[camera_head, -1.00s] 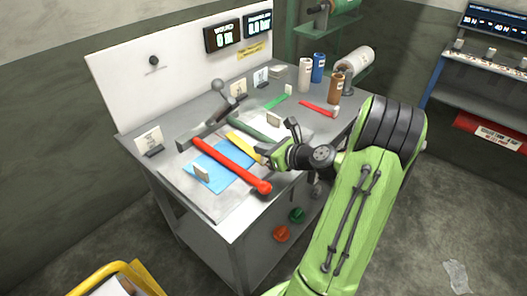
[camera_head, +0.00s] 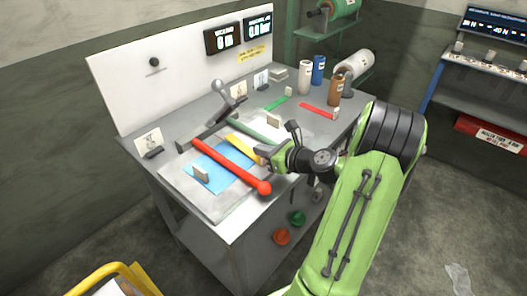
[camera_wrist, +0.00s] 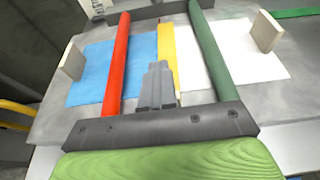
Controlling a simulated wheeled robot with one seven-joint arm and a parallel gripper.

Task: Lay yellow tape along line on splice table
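The splice table (camera_head: 225,215) carries a blue sheet (camera_head: 222,178) and a white sheet (camera_head: 293,128) side by side. A yellow tape strip (camera_head: 243,146) lies along or just above the border between them; whether it touches them I cannot tell. In the wrist view the yellow tape (camera_wrist: 167,50) runs away from my gripper (camera_wrist: 157,70). My gripper (camera_head: 265,156) is low over the near end of the tape. Its grey fingers are together, left of and partly over the strip; I cannot tell whether tape is pinched between them. The line itself is hidden.
A red bar (camera_head: 225,163) crosses the blue sheet, and a green bar (camera_head: 252,129) lies by the white one. Pale blocks (camera_head: 201,173) stand at the outer sides. A metal lever (camera_head: 225,108) is behind. Bottles (camera_head: 318,70) and the backboard (camera_head: 160,85) bound the rear.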

